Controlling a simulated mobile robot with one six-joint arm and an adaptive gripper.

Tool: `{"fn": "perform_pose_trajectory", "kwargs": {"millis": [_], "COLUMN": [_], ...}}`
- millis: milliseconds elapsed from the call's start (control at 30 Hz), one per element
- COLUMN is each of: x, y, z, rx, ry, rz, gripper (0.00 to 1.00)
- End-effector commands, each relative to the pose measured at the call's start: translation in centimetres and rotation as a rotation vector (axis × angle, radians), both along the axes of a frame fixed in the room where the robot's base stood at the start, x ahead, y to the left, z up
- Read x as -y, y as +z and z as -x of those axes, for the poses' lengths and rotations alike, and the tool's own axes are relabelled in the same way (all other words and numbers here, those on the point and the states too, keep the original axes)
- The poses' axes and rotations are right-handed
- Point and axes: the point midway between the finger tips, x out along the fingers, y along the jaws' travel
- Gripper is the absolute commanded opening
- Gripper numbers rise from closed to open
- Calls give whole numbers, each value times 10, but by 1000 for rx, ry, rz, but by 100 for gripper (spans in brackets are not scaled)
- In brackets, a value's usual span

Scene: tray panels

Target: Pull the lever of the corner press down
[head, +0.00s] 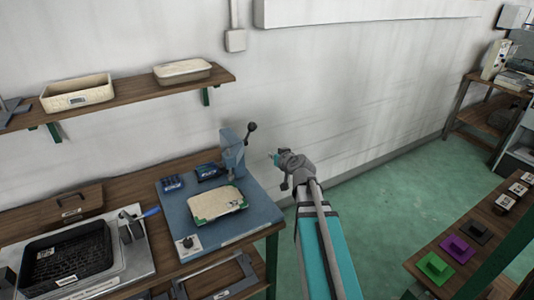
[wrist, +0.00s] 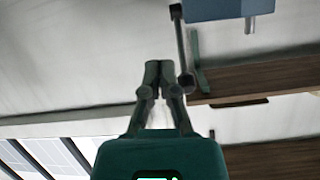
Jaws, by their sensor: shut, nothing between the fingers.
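The corner press has a blue base plate (head: 240,225) on the bench and a blue-grey upright column (head: 232,155) at its back corner. Its lever (head: 246,136) is raised, tilted up and right, with a dark round knob (head: 252,127) at the end. A pale tray panel with green corners (head: 215,203) lies on the base. My gripper (head: 272,156) is right of the lever and a little lower in the head view. In the wrist view my gripper (wrist: 158,66) has its fingertips together, empty, beside the lever rod (wrist: 181,45) and knob (wrist: 187,83); contact cannot be told.
A wall shelf (head: 130,95) with two pale trays is above the bench. Left of the press are a black mesh tray (head: 68,255) and a blue-handled clamp (head: 150,212). A grey frame (head: 215,280) lies in front. Green floor (head: 385,195) is open to the right.

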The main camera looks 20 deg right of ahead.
Motion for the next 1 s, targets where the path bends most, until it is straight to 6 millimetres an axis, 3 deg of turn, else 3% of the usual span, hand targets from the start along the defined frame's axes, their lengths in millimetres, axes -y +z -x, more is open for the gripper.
{"fn": "perform_pose_trajectory", "kwargs": {"millis": [33, 200, 400, 1000], "x": [1, 6, 9, 10], "y": [4, 10, 13, 14], "z": [13, 38, 53, 58], "rx": [0, 1, 0, 1], "ry": [-1, -1, 2, 2], "rz": [0, -1, -2, -2], "gripper": [0, 0, 0, 0]}}
